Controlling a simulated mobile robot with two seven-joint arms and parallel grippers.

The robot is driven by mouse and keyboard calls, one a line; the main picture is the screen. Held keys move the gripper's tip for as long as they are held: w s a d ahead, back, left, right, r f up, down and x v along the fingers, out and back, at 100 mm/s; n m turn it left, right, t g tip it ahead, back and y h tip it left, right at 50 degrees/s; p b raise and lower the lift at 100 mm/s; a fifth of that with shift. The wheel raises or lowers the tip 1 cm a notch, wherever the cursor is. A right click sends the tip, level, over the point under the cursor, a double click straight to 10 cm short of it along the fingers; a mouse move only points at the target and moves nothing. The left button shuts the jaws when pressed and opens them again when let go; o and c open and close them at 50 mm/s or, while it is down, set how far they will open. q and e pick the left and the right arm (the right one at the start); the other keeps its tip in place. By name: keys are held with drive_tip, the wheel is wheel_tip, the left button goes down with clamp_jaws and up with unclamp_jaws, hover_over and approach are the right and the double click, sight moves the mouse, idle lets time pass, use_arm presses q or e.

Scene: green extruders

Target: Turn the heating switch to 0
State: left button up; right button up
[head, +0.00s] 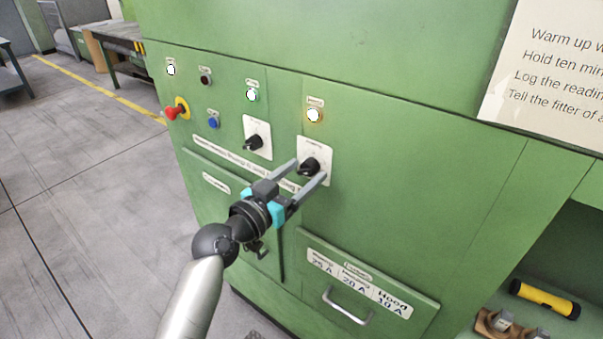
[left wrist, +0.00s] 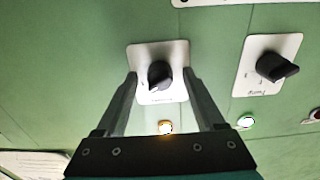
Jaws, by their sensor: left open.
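The right-hand rotary switch is a black knob (head: 309,166) on a white plate (head: 325,152) on the green panel, under a lit amber lamp (head: 314,115). Its label is too small to read. In the left wrist view, where the panel appears upside down, this knob (left wrist: 160,75) has a pale mark towards the lower left. My left gripper (head: 311,169) is open, its two fingers reaching to either side of the knob. The left wrist view shows the fingertips (left wrist: 160,74) with a gap on both sides. My right gripper is not in view.
A second black switch (head: 254,142) sits to the left, also in the left wrist view (left wrist: 277,67). A red emergency button (head: 175,112) and blue button (head: 213,123) are further left. A drawer handle (head: 346,308) is below. A yellow flashlight (head: 545,299) lies at the lower right.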

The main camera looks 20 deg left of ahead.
use_arm(q)
clamp_jaws()
idle(0.5)
drive_tip(key=n+p, duration=0.2)
drive_tip(key=n, duration=0.3)
drive_tip(key=shift+r+n, duration=0.1)
drive_tip(key=shift+n, duration=0.3)
drive_tip(key=n+p, duration=0.1)
drive_tip(key=n, duration=0.2)
drive_tip(key=shift+n+p, duration=0.6)
drive_tip(key=shift+n, duration=1)
unclamp_jaws()
